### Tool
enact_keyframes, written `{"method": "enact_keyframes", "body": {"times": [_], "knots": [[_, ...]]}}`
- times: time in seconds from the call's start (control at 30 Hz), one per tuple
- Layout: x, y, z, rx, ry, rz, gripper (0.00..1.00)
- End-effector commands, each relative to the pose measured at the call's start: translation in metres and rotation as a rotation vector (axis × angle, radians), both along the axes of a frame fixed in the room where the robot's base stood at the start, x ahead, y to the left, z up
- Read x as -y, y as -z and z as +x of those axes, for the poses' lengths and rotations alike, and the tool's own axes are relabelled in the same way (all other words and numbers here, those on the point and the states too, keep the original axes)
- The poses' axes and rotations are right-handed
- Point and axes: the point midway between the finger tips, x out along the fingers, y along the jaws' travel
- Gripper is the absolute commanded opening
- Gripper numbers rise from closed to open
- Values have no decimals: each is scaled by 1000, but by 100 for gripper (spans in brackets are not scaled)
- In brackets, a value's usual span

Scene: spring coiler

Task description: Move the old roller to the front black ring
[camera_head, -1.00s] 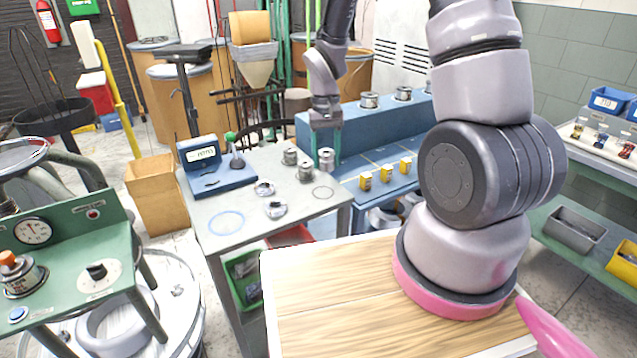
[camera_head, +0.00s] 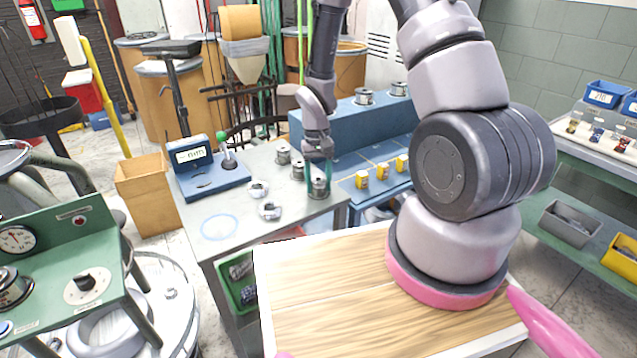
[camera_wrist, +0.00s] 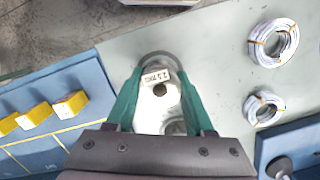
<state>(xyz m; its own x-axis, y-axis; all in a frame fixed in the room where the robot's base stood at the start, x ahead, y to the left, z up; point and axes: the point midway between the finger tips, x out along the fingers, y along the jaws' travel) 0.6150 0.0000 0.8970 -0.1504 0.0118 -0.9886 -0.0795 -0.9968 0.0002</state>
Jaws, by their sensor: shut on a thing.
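My gripper (camera_head: 319,172) points down at the front right of the grey table (camera_head: 262,215), its green fingers shut on a metal roller (camera_head: 319,188).
Two similar rollers (camera_head: 298,170) (camera_head: 283,155) stand just behind. Two wire coils (camera_head: 269,210) (camera_head: 258,189) lie to the left, near an empty blue ring (camera_head: 220,227). A blue gauge (camera_head: 200,165) stands at the back left. Yellow blocks (camera_head: 382,171) sit on the blue bench at right.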

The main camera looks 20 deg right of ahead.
Motion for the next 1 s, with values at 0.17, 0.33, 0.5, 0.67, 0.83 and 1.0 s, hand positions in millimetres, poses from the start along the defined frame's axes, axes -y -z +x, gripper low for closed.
{"method": "enact_keyframes", "body": {"times": [0.17,0.33,0.5,0.67,0.83,1.0], "knots": [[0,-1,1,2,0,0,0],[0,2,0,1,-1,0,57],[0,2,0,2,-1,0,83],[0,2,0,1,-1,0,83],[0,-6,2,2,0,0,83],[0,-36,7,7,0,0,83]]}}
